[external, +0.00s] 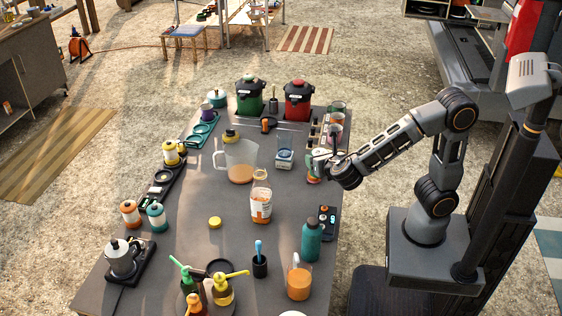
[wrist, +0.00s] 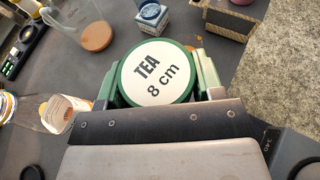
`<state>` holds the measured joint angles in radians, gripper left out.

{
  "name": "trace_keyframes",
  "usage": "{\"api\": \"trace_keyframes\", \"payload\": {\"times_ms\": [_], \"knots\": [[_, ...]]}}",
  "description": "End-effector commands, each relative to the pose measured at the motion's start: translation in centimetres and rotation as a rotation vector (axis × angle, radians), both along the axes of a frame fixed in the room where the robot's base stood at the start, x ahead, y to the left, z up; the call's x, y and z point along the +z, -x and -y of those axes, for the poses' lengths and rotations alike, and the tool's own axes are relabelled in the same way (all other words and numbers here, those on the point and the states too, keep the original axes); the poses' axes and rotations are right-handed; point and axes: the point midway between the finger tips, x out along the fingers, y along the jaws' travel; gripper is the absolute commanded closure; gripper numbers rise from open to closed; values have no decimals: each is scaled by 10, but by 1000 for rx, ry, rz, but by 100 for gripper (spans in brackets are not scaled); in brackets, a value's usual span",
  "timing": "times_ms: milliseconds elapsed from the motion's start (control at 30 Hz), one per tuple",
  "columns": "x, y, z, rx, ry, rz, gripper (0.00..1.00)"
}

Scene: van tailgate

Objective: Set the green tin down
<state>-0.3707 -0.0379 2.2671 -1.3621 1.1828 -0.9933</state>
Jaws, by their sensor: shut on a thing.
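The green tin (wrist: 157,72) has a white lid marked "TEA 8 cm" and fills the middle of the wrist view, lid facing the camera. My gripper (external: 318,163) is shut on it, with one jaw pressed to each side. In the external view my gripper is at the right edge of the dark table (external: 225,285), where the tin is mostly hidden by my wrist. I cannot tell whether the tin's base touches the table.
Bare tabletop lies left of the labelled jar.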

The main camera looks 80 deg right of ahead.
Motion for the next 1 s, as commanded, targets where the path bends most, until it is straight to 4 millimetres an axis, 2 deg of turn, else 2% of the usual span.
{"api": "trace_keyframes", "payload": {"times_ms": [167,300,467,567,767,867,1000], "knots": [[8,14,-1,1,1,3,67],[4,19,0,-1,1,1,67],[-4,19,2,-8,-1,3,67],[-10,11,-2,30,-1,3,67],[-16,-24,-35,316,-1,5,67],[-15,-41,-62,512,0,6,67],[-6,-56,-108,831,3,6,67]]}}
